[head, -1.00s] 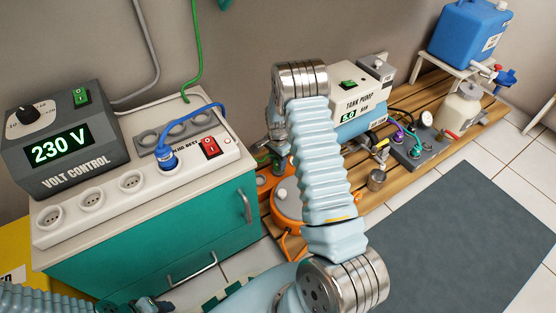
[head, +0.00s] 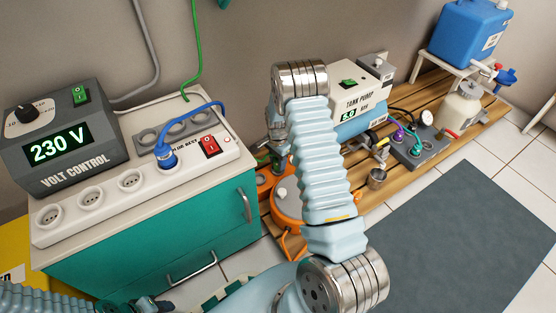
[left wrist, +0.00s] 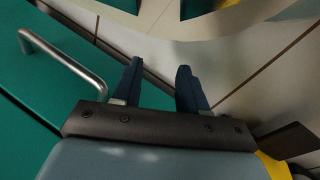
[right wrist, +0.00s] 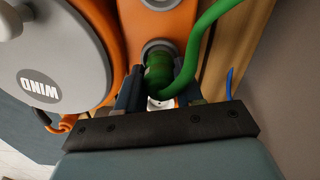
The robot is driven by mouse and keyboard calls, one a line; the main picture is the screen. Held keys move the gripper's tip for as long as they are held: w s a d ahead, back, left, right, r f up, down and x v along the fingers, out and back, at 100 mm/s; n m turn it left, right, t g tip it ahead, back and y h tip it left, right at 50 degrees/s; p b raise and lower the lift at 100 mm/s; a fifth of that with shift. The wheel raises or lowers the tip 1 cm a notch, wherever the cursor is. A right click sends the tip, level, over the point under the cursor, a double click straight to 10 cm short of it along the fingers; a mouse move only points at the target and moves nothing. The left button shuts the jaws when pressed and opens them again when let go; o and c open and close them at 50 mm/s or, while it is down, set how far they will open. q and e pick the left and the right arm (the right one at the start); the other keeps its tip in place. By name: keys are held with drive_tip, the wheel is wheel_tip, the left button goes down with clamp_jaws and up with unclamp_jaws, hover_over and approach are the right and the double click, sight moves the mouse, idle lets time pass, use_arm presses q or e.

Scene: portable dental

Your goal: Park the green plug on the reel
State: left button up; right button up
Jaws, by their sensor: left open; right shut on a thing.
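My right gripper (right wrist: 160,90) is shut on the green plug (right wrist: 158,72), its fingers on either side of it. The plug's front end is at the grey ring of a holder (right wrist: 158,46) on the orange reel (right wrist: 128,22); I cannot tell how deep it sits. In the head view the reel (head: 287,207) lies beside the cabinet, partly hidden by my right arm, and the right gripper (head: 268,160) shows small above it. My left gripper (left wrist: 158,88) is open and empty near the teal cabinet's handle.
The green cable (right wrist: 207,40) loops away from the plug. A grey disc marked WIND (right wrist: 62,70) is on the reel. A white power strip (head: 105,200) with a blue plug (head: 167,158) stands on the teal cabinet (head: 160,245). A tank pump (head: 355,95) stands behind my right arm.

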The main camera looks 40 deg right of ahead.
drive_tip(key=shift+f+b, duration=0.5)
drive_tip(key=shift+f, duration=0.2)
drive_tip(key=o, duration=1.2)
drive_tip(key=shift+c, duration=0.2)
wheel_tip(320, 180, up, 14)
drive_tip(key=p, duration=0.3)
drive_tip(key=shift+f, duration=0.1)
